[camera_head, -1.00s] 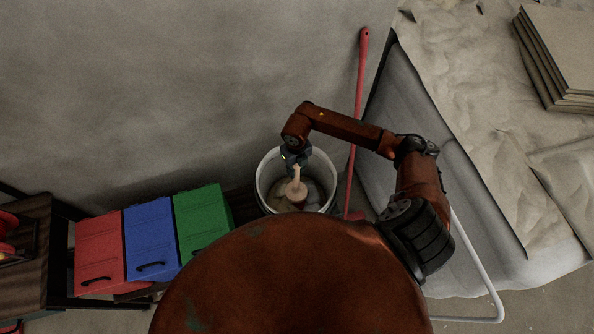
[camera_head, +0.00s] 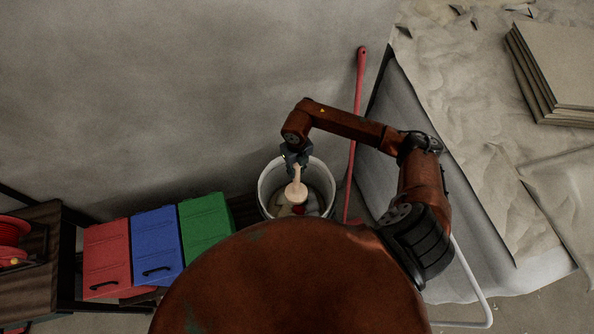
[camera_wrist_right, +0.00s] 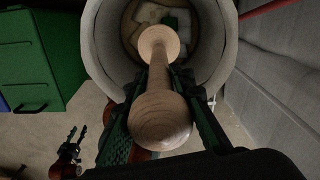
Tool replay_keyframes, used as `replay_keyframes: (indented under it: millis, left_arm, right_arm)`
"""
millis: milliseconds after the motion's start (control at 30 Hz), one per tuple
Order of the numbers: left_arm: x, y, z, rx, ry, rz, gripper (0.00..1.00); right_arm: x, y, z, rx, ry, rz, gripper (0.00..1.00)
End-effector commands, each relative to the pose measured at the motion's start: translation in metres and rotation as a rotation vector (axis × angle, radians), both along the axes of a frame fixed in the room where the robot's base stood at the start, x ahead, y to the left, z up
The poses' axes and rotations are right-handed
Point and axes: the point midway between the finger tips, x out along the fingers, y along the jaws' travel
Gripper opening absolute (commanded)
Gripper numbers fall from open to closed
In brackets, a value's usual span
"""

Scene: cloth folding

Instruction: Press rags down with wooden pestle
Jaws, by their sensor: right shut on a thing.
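My right gripper (camera_head: 296,155) is shut on the pale wooden pestle (camera_head: 297,189), over the white bucket (camera_head: 263,190). In the right wrist view, the green-padded fingers of the right gripper (camera_wrist_right: 162,98) lie on both sides of the pestle (camera_wrist_right: 160,120), which points into the bucket (camera_wrist_right: 100,40). Rags (camera_head: 317,201), pale and yellowish with a red patch, lie inside; they also show in the wrist view (camera_wrist_right: 148,14). Whether the pestle touches them is unclear. My left gripper (camera_wrist_right: 75,138) shows small at lower left in the wrist view, its fingers apart and empty.
Red, blue and green bins (camera_head: 205,215) stand left of the bucket. A red pole (camera_head: 357,130) leans just right of it. A sheet-covered surface (camera_head: 470,130) with stacked boards (camera_head: 560,70) is at right. The wall is behind.

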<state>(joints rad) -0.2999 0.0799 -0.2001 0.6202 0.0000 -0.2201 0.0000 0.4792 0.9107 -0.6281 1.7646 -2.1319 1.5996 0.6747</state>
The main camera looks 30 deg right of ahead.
Motion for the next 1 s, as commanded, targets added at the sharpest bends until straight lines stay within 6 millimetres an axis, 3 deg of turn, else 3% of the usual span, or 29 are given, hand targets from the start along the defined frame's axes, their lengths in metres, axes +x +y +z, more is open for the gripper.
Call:
replay_keyframes:
  millis: [1000]
  left_arm:
    - [0.001,0.0,0.052,0.0,-0.002,0.0,0.4]
  right_arm:
    - [0.001,0.001,0.092,0.002,-0.002,0.002,0.0]
